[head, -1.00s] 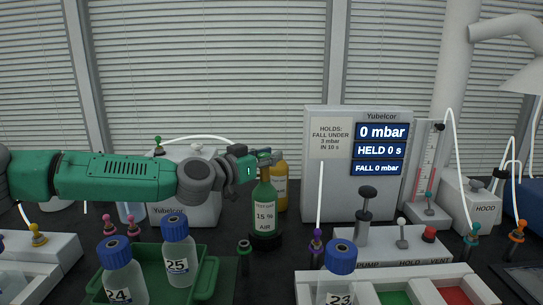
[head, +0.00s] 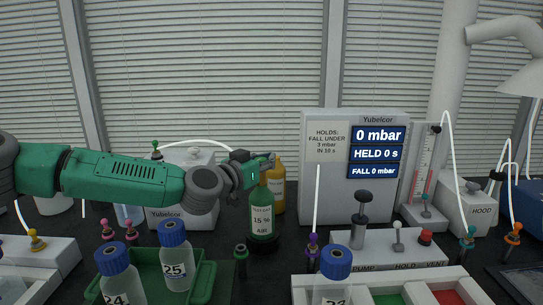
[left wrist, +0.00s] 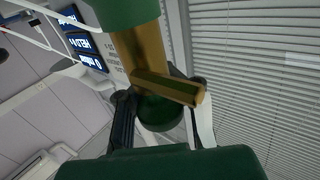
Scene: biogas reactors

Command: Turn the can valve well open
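The green can (head: 263,213), labelled 15 % AIR, stands upright behind the green tray. Its top is partly hidden by my left gripper (head: 252,165) in the head view. In the left wrist view a brass stem (left wrist: 138,50) with a brass side bar (left wrist: 165,88) rises from a green body. A round dark green knob (left wrist: 160,112) lies between the two fingers of my left gripper (left wrist: 160,120). The fingers are apart, one on each side of it. Whether both touch the knob is unclear. My right gripper is not in view.
A yellow can (head: 278,180) stands just behind the green can. A grey Yubelcor display box (head: 324,182) reads 0 mbar at its right. Blue-capped bottle 25 (head: 177,268) stands in the green tray (head: 205,282) in front. A white panel (head: 380,240) carries a plunger and levers.

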